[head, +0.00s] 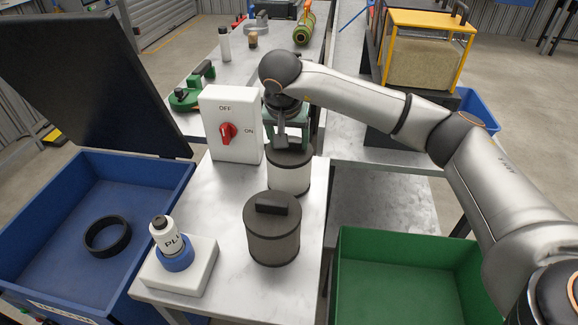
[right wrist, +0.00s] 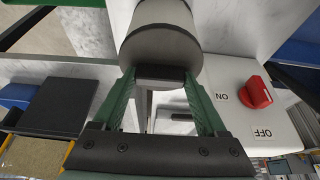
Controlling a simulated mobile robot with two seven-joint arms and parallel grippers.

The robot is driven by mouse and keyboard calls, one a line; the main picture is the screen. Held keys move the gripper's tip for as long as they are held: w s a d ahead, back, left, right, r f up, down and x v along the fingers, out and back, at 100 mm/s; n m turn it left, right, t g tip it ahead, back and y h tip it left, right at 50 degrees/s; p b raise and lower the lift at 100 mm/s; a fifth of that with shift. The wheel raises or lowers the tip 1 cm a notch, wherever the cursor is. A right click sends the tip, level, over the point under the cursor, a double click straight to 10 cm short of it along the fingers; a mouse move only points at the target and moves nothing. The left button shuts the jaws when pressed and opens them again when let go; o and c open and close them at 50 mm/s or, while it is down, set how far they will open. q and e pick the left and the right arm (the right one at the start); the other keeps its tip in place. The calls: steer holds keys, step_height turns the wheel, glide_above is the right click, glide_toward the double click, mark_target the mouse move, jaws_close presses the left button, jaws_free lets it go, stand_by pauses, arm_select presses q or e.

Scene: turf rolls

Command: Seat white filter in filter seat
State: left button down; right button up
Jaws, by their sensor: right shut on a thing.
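The white filter (head: 290,178) is a pale cylinder with dark bands and a black top handle; it is upright at the right edge of the white table. My right gripper (head: 287,140) is above it, shut on its handle; in the right wrist view the green fingers (right wrist: 160,76) flank the black handle below the grey-looking filter body (right wrist: 160,42). Whether the filter touches the table is unclear. A black ring (head: 107,252), seemingly the filter seat, lies empty on the floor of the open blue box (head: 172,205). My left gripper is out of view.
A grey-brown filter (head: 272,243) stands in front. A white switch box (head: 232,125) with red knob stands behind left. A white block (head: 200,276) holds a tilted bottle (head: 165,235) in a blue collar. The green bin (head: 395,290) is right; a black lid (head: 85,75) stands raised left.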

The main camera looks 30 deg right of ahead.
jaws_close()
steer(key=shift+r, duration=0.2)
